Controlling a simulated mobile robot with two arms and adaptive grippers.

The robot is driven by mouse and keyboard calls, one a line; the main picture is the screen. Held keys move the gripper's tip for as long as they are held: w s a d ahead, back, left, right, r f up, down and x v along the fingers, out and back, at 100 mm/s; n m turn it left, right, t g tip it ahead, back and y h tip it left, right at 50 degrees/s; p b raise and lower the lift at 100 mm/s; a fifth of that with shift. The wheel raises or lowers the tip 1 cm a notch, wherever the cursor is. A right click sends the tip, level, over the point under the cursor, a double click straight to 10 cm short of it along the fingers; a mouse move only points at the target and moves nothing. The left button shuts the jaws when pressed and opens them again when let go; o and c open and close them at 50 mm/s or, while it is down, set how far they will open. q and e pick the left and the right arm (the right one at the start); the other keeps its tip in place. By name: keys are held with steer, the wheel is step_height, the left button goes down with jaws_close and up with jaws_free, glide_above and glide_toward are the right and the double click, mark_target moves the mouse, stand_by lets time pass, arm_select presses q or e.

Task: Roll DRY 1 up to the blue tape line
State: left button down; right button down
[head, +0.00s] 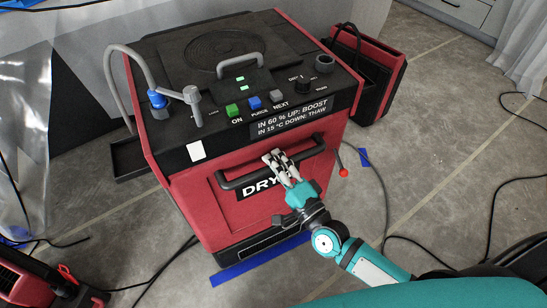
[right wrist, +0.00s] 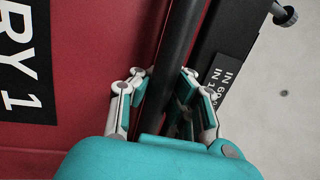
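DRY 1 (head: 215,208) is a red and black dryer standing on the floor, with a dark bar handle (head: 236,181) across its front. Its label (right wrist: 22,75) also shows in the right wrist view. My right gripper (head: 279,165) is at the right part of this handle. In the right wrist view its fingers lie on both sides of the bar (right wrist: 172,65), with the pads close against it. The blue tape line (head: 245,268) lies on the floor along the dryer's front foot, partly hidden by my arm. My left gripper is not in view.
A second red and black unit (head: 392,72) stands behind at the right. Another red machine (head: 35,285) is at the lower left, near plastic sheeting (head: 25,130). Black cables (head: 492,205) cross the floor on both sides. A small blue tape piece (head: 364,157) lies right of the dryer.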

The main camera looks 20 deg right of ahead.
steer(key=shift+f, duration=0.4)
steer(key=c, duration=1.3)
jaws_free()
steer(key=shift+w, duration=0.1)
steer(key=shift+o, duration=0.7)
steer(key=shift+r, duration=0.2)
steer(key=v, duration=1.2)
